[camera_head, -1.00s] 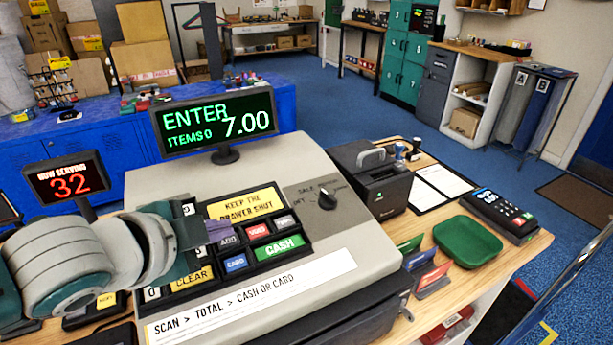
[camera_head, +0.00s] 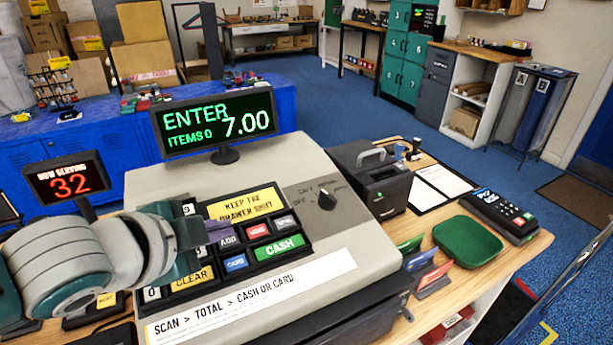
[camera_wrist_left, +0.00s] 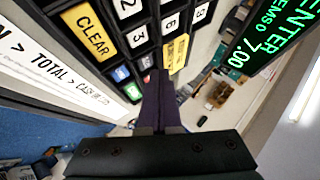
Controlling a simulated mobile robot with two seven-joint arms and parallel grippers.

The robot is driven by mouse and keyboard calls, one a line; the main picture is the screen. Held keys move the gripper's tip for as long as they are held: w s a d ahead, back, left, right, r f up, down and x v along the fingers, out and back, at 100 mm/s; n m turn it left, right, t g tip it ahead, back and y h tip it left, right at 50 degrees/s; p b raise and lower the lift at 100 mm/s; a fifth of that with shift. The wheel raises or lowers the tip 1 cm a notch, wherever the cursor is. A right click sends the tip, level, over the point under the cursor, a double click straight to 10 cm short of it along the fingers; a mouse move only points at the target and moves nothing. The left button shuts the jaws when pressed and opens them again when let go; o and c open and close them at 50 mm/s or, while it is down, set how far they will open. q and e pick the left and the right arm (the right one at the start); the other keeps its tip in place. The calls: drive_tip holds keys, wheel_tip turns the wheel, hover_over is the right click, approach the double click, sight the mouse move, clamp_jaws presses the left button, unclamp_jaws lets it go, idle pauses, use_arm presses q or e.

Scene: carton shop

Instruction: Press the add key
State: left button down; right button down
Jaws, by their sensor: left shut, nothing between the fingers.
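The add key (camera_head: 228,240) is a dark grey key marked ADD on the till's keypad, left of the red VOID key (camera_head: 257,230) and above the blue CARD key (camera_head: 235,262). My left gripper (camera_head: 221,231) is shut and empty, its purple fingertips right at the upper left of the add key. I cannot tell whether they touch it. In the left wrist view the shut fingers (camera_wrist_left: 158,76) reach over the keypad and hide part of it. The till display (camera_head: 217,122) reads ENTER, ITEMS 0, 7.00. My right gripper is not in view.
The yellow CLEAR key (camera_head: 191,280) and the green CASH key (camera_head: 278,247) are close by. A green dish (camera_head: 467,241), a card terminal (camera_head: 503,213) and a black printer (camera_head: 372,180) stand right of the till. A NOW SERVING 32 sign (camera_head: 66,179) stands at left.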

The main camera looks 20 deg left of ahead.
use_arm(q)
drive_tip(key=shift+f, duration=0.15)
idle(0.3)
drive_tip(key=shift+f, duration=0.3)
drive_tip(key=shift+w+a+f+b, duration=0.1)
drive_tip(key=shift+f+b, duration=0.25)
drive_tip(key=shift+b, duration=0.1)
idle(0.4)
drive_tip(key=shift+a+f, duration=0.15)
drive_tip(key=shift+f, duration=0.2)
drive_tip(key=shift+r+p, duration=0.45)
drive_tip(key=shift+r, duration=0.05)
drive_tip(key=shift+r+p, duration=0.4)
drive_tip(key=shift+r, duration=0.05)
drive_tip(key=shift+d, duration=0.2)
